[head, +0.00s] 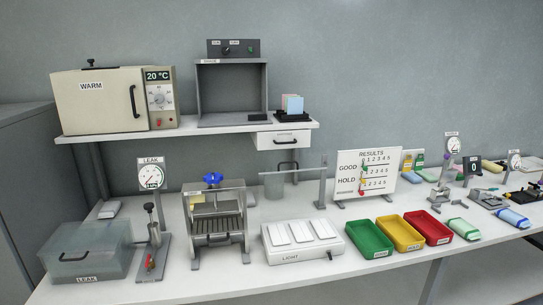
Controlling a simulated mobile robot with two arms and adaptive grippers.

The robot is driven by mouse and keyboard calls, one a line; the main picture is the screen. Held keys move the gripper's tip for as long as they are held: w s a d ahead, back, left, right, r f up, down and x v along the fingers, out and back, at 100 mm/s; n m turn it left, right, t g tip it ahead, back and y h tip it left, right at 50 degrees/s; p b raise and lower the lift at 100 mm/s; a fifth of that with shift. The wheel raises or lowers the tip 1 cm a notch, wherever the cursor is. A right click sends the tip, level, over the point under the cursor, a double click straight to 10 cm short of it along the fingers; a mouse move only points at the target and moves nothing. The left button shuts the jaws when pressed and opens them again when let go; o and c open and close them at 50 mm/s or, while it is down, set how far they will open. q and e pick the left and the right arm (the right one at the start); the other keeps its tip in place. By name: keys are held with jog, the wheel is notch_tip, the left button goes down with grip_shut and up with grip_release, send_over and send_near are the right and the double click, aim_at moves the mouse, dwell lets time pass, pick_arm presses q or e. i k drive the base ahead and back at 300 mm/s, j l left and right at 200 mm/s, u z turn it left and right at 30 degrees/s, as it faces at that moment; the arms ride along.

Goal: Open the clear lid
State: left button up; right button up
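A dark handle (72,257) shows at the box's front left. The inside is too dim to make out. Neither of my grippers is in view.
A LEAK gauge (151,176) and a lever stand (152,250) are close to the box's right. A grey rack with a blue knob (213,180), a LIGHT panel (300,240) and green (369,240), yellow and red trays follow rightward. A shelf (190,130) overhangs behind.

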aim_at(61, 260)
jog(key=u, duration=1.4)
